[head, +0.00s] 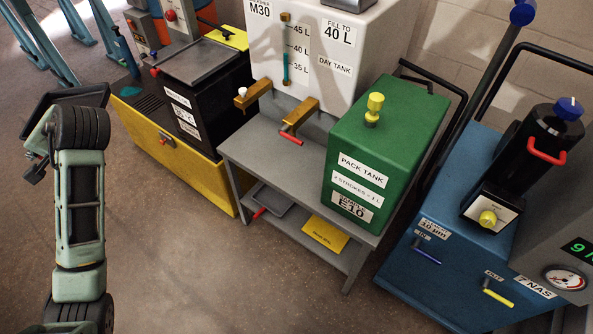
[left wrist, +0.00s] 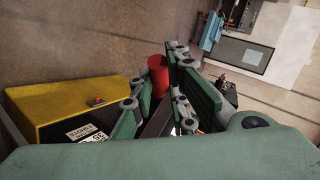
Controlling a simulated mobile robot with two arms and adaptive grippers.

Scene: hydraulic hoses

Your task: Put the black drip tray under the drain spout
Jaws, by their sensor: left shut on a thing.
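The black drip tray (head: 68,98) is raised at the left of the head view, partly hidden behind my left arm. My left gripper (head: 40,148) is shut on it, apparently at its red grip (left wrist: 158,75), which stands between the fingers in the left wrist view. The white day tank has two brass spouts: one with a white knob (head: 252,95) and one with a red lever (head: 300,114). No label shows which is the drain spout. Both spouts are over the grey bench, well to the right of the tray. My right gripper is out of view.
The grey bench (head: 262,150) carries the white tank (head: 345,40) and the green pack tank (head: 385,140). A grey tray (head: 268,198) with a red handle and a yellow sheet (head: 325,234) lie on its lower shelf. A yellow-based black unit (head: 180,150) stands left. Front floor is clear.

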